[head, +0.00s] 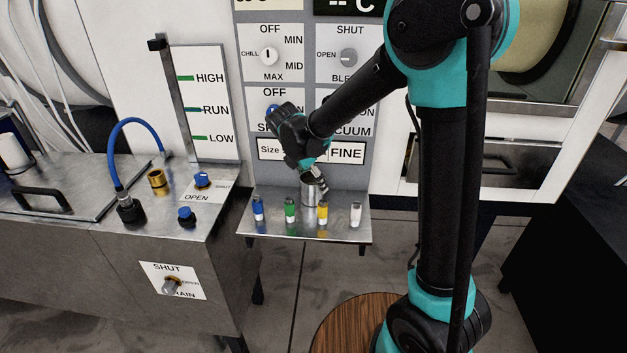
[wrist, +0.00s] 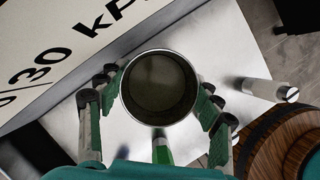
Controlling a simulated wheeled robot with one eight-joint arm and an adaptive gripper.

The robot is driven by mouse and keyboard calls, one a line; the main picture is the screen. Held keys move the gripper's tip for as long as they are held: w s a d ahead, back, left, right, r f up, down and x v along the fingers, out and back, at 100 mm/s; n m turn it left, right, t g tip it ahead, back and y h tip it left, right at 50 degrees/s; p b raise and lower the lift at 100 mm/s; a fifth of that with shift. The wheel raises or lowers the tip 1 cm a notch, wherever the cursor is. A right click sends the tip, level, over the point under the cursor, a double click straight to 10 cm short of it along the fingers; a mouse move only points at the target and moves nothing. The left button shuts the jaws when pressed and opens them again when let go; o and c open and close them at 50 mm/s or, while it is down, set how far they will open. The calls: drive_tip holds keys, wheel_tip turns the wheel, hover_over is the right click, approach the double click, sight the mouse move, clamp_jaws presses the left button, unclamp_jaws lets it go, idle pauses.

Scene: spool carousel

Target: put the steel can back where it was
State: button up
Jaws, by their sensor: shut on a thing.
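The steel can (head: 311,194) is a plain open-topped cylinder, upright at the back of the small metal shelf (head: 345,229), behind the row of vials. My gripper (head: 314,178) reaches down to it from above. In the wrist view the can (wrist: 158,86) shows from above with its dark, empty inside, between the fingers of my gripper (wrist: 160,100). The fingers are shut on its sides. I cannot tell whether the can's base touches the shelf.
Blue (head: 258,209), green (head: 290,209), yellow (head: 322,212) and white (head: 355,213) vials stand along the shelf's front, close to the can. A panel with knobs (head: 348,57) rises behind. A metal bench (head: 150,215) with a blue hose (head: 122,128) stands left.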

drive_tip(key=o, duration=1.4)
drive_tip(key=v, duration=1.2)
drive_tip(key=s+d+f+m+y, duration=0.1)
drive_tip(key=s+d+f+m, duration=0.4)
drive_tip(key=d+m, duration=0.4)
drive_tip(key=s+d+f+m+y, duration=0.1)
drive_tip(key=s+d+f+m, duration=0.4)
drive_tip(key=d+m, duration=0.3)
drive_tip(key=s+d+f+m+t+y, duration=0.1)
drive_tip(key=s+d+f+m, duration=0.4)
drive_tip(key=d+m, duration=0.4)
drive_tip(key=shift+s+d+f+m, duration=0.35)
drive_tip(key=shift+s+d, duration=0.15)
drive_tip(key=shift+s, duration=0.1)
